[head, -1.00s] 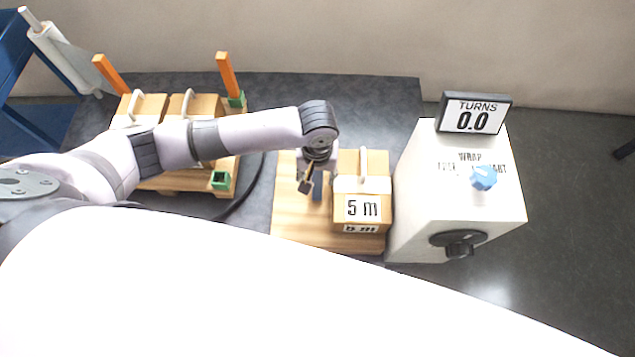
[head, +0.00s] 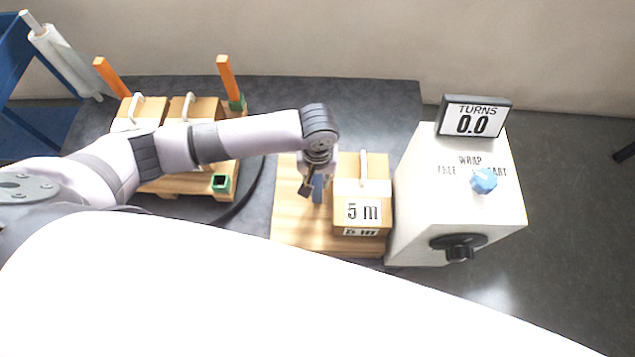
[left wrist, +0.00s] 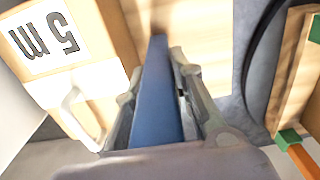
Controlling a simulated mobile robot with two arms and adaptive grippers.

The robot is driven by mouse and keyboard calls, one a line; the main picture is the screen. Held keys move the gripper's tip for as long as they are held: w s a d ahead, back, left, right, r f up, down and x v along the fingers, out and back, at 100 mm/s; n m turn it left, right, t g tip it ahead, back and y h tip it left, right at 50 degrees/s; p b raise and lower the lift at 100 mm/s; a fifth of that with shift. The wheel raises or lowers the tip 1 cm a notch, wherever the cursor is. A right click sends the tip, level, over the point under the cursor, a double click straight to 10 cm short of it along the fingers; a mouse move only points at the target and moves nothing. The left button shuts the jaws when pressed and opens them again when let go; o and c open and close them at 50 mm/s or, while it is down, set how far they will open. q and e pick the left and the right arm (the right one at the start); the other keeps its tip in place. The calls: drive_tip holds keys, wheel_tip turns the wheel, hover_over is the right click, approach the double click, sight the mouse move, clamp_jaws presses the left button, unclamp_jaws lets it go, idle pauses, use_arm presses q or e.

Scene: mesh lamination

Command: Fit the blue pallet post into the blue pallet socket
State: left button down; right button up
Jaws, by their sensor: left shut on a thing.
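The blue post (head: 318,189) is a slim blue bar beside the 5 m box on the light wooden board. My left gripper (head: 312,186) is shut on it from above. In the left wrist view the blue post (left wrist: 157,95) runs between the two fingers (left wrist: 158,88) of my left gripper, its far end toward the board. I cannot tell whether that end touches the board. I cannot make out the blue socket in either view. My right gripper is not in view.
The 5 m box (head: 362,208) with a white handle stands close to the right of my gripper. A white machine (head: 455,215) with a "TURNS 0.0" display (head: 473,118) is farther right. Orange posts (head: 227,78) rise at the pallet's back. Dark table (head: 355,110) is clear behind the board.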

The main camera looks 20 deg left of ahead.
use_arm(q)
wheel_tip(320, 180, up, 19)
drive_tip(key=p, duration=0.2)
drive_tip(key=s+a+r+m, duration=0.2)
drive_tip(key=a+r+m, duration=0.1)
drive_tip(key=a+r, duration=0.4)
drive_tip(key=shift+s+a, duration=0.15)
drive_tip(key=shift+s, duration=0.05)
drive_tip(key=shift+r, duration=0.1)
